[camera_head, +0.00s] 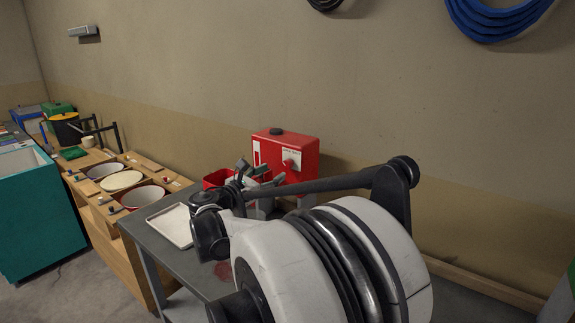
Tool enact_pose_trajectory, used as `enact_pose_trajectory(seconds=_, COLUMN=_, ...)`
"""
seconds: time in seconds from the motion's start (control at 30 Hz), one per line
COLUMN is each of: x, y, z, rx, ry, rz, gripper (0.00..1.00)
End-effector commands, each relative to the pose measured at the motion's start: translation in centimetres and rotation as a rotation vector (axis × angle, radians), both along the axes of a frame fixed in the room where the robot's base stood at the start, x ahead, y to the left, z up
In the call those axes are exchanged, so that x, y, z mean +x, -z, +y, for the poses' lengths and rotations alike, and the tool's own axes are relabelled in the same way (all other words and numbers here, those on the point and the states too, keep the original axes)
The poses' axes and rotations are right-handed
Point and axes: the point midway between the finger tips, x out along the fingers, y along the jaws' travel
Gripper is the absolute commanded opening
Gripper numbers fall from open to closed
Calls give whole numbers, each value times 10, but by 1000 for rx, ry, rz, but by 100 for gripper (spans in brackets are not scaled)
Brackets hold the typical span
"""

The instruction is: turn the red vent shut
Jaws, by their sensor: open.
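A red box-shaped container (270,148) stands upright on the grey table against the wall. It has a dark round cap (277,131) on top, and a white label and small pale knob (291,163) on its front. I cannot tell which small part is the red vent. My gripper (258,171) is open in front of the container's lower left part, its dark fingers spread. I cannot tell whether it touches the container. My arm hides the container's lower part. A smaller red container (216,178) stands left of it, partly behind my gripper.
A pale tray (174,226) lies on the grey table (150,238), left of my arm. Further left, a wooden bench (100,213) holds several round basins. A teal cabinet (40,222) stands at far left. Blue hose (490,25) hangs on the wall.

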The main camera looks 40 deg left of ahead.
Motion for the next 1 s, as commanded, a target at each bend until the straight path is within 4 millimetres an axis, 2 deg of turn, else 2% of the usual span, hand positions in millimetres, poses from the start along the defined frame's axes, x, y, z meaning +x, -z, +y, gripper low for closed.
enact_pose_trajectory(seconds=0.03, x=12, y=-1, z=0, rx=0, ry=2, rz=0, gripper=45)
enact_pose_trajectory(seconds=0.2, x=42, y=-1, z=1, rx=1, ry=2, rz=0, gripper=45)
enact_pose_trajectory(seconds=0.4, x=68, y=0, z=1, rx=1, ry=1, rz=0, gripper=45)
enact_pose_trajectory(seconds=0.6, x=78, y=0, z=2, rx=1, ry=0, rz=1, gripper=45)
enact_pose_trajectory(seconds=0.87, x=79, y=0, z=2, rx=1, ry=0, rz=1, gripper=45)
enact_pose_trajectory(seconds=1.0, x=78, y=0, z=2, rx=1, ry=0, rz=1, gripper=27)
